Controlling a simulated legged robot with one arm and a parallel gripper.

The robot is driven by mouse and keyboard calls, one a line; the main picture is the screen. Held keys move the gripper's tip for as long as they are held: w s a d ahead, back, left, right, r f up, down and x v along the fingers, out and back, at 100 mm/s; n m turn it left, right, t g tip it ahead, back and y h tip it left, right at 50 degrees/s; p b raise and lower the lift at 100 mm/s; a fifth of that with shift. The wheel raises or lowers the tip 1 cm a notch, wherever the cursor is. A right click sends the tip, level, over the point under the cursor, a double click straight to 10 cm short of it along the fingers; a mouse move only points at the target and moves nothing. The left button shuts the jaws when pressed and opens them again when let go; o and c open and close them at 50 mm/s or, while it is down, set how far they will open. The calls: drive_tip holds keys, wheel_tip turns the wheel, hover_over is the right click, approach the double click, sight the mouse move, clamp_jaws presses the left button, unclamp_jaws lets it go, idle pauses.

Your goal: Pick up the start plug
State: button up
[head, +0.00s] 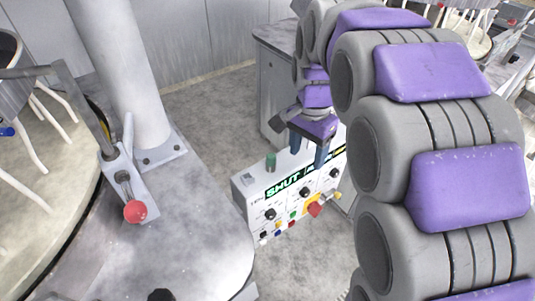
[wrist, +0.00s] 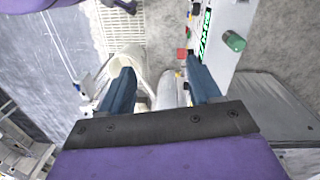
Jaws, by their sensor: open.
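A small green cylinder, apparently the start plug (head: 270,162), stands upright on the left part of the top of a white control box (head: 242,194). In the wrist view the green plug (wrist: 233,41) is at the upper right, outside the jaws and to the right of the right finger. My gripper (head: 308,155) has its blue fingers apart, over the box top and to the right of the plug in the head view. In the wrist view my gripper (wrist: 160,72) is open with nothing held between its fingers.
The box front carries knobs, coloured buttons and a red switch (head: 315,209). A lever with a red ball (head: 135,211) stands on the grey machine body at left, beside a thick pale column (head: 122,70). A grey cabinet (head: 272,75) stands behind. Bare floor lies between.

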drive_tip(key=w+a+r+m+p, duration=0.1)
drive_tip(key=w+a+m, duration=0.2)
drive_tip(key=w, duration=0.6)
drive_tip(key=m+p, duration=0.1)
drive_tip(key=m, duration=0.1)
hover_over(271, 155)
drive_tip(key=shift+t, duration=0.4)
drive_tip(key=f+b, duration=0.1)
drive_tip(key=f, duration=0.2)
drive_tip(key=d+f+b, duration=0.1)
drive_tip(key=f, duration=0.7)
drive_tip(key=shift+s+d+f+b, duration=0.2)
drive_tip(key=shift+s+f+b, duration=0.05)
drive_tip(key=shift+b, duration=0.15)
drive_tip(key=shift+a+f+b, duration=0.3)
drive_tip(key=shift+a+f, duration=0.3)
drive_tip(key=shift+f, duration=0.3)
drive_tip(key=f, duration=0.1)
drive_tip(key=f+b, duration=0.1)
drive_tip(key=f, duration=0.2)
drive_tip(key=shift+w+f, duration=0.1)
drive_tip(key=shift+w, duration=0.15)
drive_tip(key=shift+a, duration=0.1)
drive_tip(key=shift+c, duration=0.2)
drive_tip(key=shift+a, duration=0.1)
drive_tip(key=c, duration=1.1)
